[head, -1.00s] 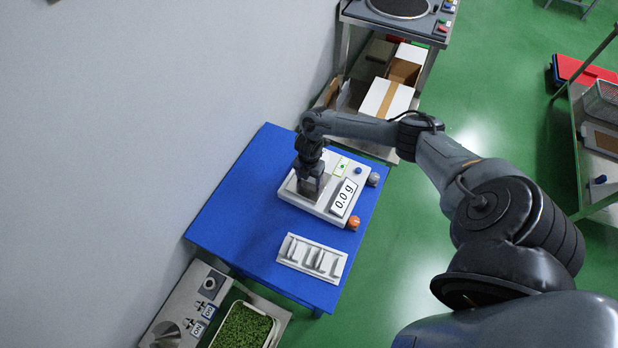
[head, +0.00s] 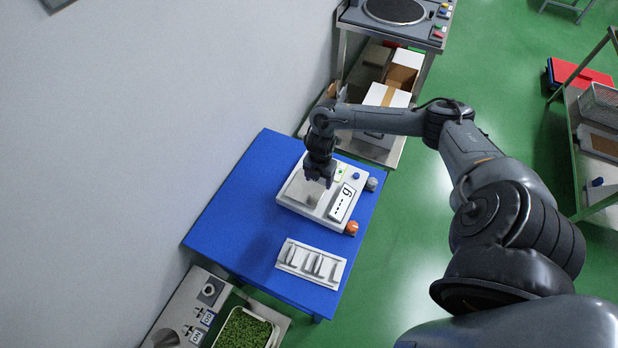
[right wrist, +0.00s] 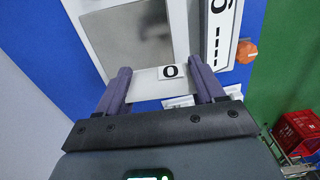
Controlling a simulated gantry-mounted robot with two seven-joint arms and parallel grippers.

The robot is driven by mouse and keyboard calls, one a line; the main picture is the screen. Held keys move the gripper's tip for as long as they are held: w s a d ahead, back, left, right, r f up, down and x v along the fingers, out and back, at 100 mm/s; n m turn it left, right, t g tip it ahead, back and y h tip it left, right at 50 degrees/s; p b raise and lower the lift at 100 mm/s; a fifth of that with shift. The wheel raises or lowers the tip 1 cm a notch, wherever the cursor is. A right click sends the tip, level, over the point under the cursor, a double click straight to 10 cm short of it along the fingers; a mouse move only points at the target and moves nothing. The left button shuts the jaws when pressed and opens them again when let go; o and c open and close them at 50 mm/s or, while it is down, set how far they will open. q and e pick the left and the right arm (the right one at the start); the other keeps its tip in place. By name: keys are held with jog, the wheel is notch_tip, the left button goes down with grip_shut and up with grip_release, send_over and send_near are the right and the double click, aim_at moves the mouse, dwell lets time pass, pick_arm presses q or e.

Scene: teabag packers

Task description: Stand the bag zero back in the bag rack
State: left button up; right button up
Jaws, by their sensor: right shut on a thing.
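The white bag zero (right wrist: 148,88), with a "0" tag, sits between the two fingers of my right gripper (right wrist: 160,68) in the right wrist view. My right gripper is shut on it. In the head view my right gripper (head: 320,184) is over the weighing scale (head: 297,207), and the bag cannot be made out clearly there. The bag rack (head: 292,270) is a pale tray with upright pieces on the blue table, nearer than the scale. My left gripper is not in view.
The scale display (head: 342,203) reads dashes and "g". An orange knob (head: 351,228) sticks out at the scale's corner. The blue table (head: 235,215) is bare left of the scale and rack. A grey wall (head: 120,130) runs along the left.

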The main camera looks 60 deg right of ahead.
jog(key=s+r, duration=0.1)
jog(key=s, duration=0.1)
jog(key=s+r, duration=0.1)
jog(key=s, duration=0.1)
jog(key=s+r, duration=0.1)
jog(key=s, duration=0.1)
jog(key=shift+s+r, duration=0.1)
jog(key=shift+r, duration=0.3)
jog(key=w+a+r+m, duration=0.1)
jog(key=w+a+r, duration=0.4)
jog(key=w+a, duration=0.45)
jog(key=w+a+r+m, duration=0.2)
jog(key=w+a+r, duration=0.5)
jog(key=a, duration=0.4)
jog(key=w+a+r+m, duration=0.1)
jog(key=w+a+r, duration=0.3)
jog(key=w+a, duration=0.55)
notch_tip(320, 180, down, 4)
jog(key=s+d+m, duration=0.2)
jog(key=m, duration=0.8)
jog(key=s+r+m+p, duration=0.1)
jog(key=s+r+p, duration=0.2)
jog(key=p, duration=0.1)
jog(key=s+r+m+p, duration=0.1)
jog(key=s+r+p, duration=0.2)
jog(key=r+p, duration=0.1)
jog(key=s+r+m+p, duration=0.2)
jog(key=s+r+p, duration=0.1)
jog(key=p, duration=0.2)
jog(key=shift+s+d+r, duration=0.15)
